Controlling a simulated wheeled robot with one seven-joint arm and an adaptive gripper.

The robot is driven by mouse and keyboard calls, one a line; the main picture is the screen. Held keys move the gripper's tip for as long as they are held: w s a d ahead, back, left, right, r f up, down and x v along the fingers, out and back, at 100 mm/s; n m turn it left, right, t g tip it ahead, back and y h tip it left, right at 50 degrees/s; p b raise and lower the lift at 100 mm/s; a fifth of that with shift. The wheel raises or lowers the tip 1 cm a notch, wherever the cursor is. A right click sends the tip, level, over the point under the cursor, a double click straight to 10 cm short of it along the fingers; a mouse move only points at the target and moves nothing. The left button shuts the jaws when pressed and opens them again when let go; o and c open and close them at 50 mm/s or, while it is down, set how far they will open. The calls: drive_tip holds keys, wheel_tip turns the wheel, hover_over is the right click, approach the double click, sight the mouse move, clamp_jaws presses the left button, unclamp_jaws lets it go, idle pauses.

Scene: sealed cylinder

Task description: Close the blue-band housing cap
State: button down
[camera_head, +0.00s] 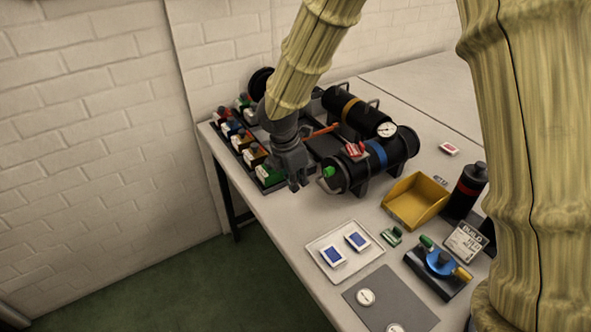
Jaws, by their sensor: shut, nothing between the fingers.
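The blue-band housing (399,150) is a black cylinder lying in a stand, with a blue band (376,153) around it. A green knob (329,172) shows at its near left end, where the cap is. I cannot tell from this view whether the cap is seated or ajar. My gripper (299,184) points down just left of that end. It is shut and empty, and looks apart from the knob, though depth is hard to judge.
A second black cylinder with an orange band (350,106) lies behind. A rack of small coloured parts (240,140) stands left of my gripper. A yellow bin (416,201), a white tray (318,257) and a blue-ring fixture (438,264) occupy the table's front right.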

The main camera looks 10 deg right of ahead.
drive_tip(key=x, duration=0.4)
drive_tip(key=shift+d+r, duration=0.1)
drive_tip(key=shift+d, duration=0.05)
drive_tip(key=d, duration=0.1)
drive_tip(key=w+d+p, duration=0.1)
drive_tip(key=shift+d+f, duration=0.25)
drive_tip(key=shift+d, duration=0.1)
drive_tip(key=shift+w+d+f, duration=0.1)
drive_tip(key=shift+w+d, duration=0.05)
drive_tip(key=shift+d, duration=0.1)
drive_tip(key=shift+d, duration=0.15)
